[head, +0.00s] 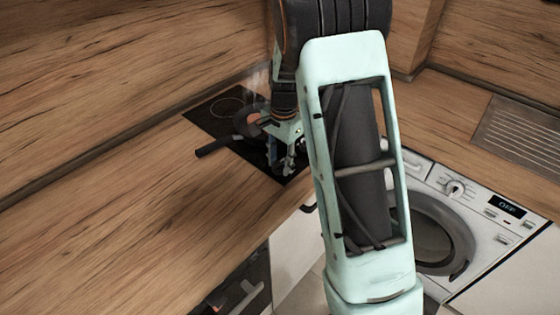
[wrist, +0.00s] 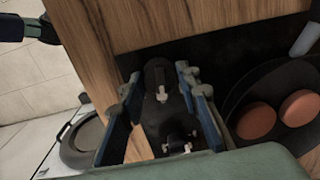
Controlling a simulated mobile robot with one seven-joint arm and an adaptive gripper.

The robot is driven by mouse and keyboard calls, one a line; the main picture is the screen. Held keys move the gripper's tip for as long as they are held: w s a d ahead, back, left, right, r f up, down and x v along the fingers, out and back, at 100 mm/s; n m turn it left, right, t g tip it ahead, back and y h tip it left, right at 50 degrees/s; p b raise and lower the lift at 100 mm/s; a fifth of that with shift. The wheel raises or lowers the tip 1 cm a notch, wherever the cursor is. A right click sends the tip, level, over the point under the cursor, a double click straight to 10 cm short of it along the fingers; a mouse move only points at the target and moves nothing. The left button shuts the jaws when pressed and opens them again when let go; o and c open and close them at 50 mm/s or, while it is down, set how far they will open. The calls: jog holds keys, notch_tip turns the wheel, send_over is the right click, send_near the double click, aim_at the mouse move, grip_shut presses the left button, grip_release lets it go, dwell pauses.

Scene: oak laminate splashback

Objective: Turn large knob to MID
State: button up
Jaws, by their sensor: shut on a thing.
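My gripper (head: 281,162) is lowered at the front edge of the black cooktop (head: 215,122). In the wrist view my gripper (wrist: 160,88) has its two blue-grey fingers on either side of a black knob (wrist: 157,78) with a pale mark, and is shut on it. A second dark knob-like shape (wrist: 180,138) with pale marks shows closer to the palm; I cannot tell its exact relation to the fingers. The knob's setting cannot be read. In the head view my gripper and arm hide the knobs.
A dark pan (head: 247,121) sits on the cooktop beside my gripper, its handle (head: 214,146) pointing left. It holds two round brown items (wrist: 256,121). A washing machine (head: 470,215) with a dial (head: 455,187) and a display reading OFF stands right. The wooden counter (head: 130,220) at left is clear.

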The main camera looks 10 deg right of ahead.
aim_at(282, 166)
dwell(0.3)
jog(key=o, duration=1.2)
jog(key=shift+c, duration=0.2)
jog(key=shift+r, duration=0.1)
notch_tip(282, 166, up, 12)
jog(key=shift+s+d, duration=0.2)
jog(key=shift+s, duration=0.05)
